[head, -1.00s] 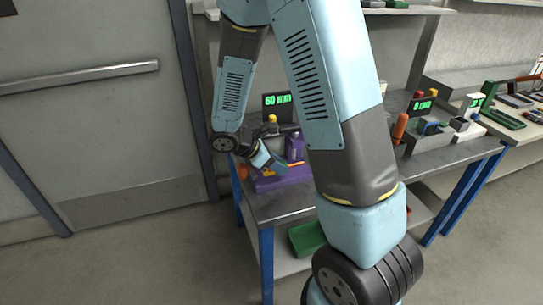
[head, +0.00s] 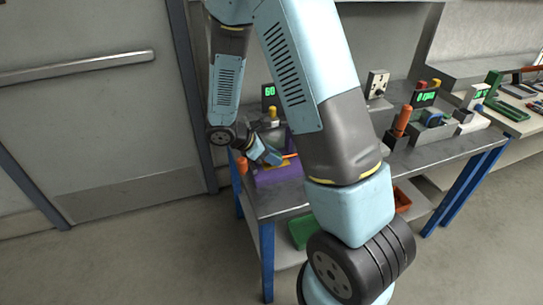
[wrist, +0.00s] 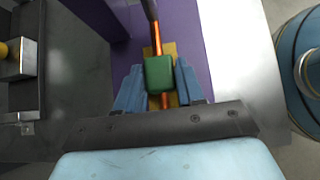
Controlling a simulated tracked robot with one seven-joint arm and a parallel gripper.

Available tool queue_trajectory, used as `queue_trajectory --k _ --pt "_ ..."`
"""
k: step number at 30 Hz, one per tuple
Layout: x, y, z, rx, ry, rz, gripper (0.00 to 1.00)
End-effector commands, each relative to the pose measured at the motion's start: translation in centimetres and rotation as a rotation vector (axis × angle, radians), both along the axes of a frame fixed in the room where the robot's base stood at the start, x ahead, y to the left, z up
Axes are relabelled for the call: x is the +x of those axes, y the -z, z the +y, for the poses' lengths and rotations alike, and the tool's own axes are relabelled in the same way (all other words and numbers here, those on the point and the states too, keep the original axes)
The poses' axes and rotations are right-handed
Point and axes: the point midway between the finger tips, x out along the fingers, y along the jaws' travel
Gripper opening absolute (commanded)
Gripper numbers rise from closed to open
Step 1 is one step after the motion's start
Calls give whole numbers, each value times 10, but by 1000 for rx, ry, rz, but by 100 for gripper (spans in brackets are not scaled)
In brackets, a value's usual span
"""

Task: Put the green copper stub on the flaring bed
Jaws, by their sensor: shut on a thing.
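In the wrist view my gripper (wrist: 158,78) is shut on the green copper stub (wrist: 159,73), a green block with a copper-orange rod running out above and below it. Beneath it are a purple surface (wrist: 198,50) and a yellow plate (wrist: 170,48); these look like the flaring bed. I cannot tell whether the stub touches the plate. In the head view my gripper (head: 272,158) is over the purple station (head: 283,174) at the bench's left end, and the stub's green part is hard to make out.
A lit green display (head: 269,94) stands behind the station. The grey bench (head: 283,203) continues right, with an orange cylinder (head: 402,121) and another lit display (head: 424,98). A green bin (head: 303,232) is on the lower shelf. A door (head: 90,110) is at left.

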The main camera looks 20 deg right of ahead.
Motion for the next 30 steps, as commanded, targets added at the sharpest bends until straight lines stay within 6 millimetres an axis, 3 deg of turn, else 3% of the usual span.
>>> queue_trajectory --k 5,6,13,22,30 --pt "0 2 0 0 -1 1 2" --pt "0 2 0 0 0 0 42" --pt "0 1 1 0 -3 0 63" --pt "0 -1 2 0 -4 -1 63" --pt "1 -26 29 2 -7 -4 63"
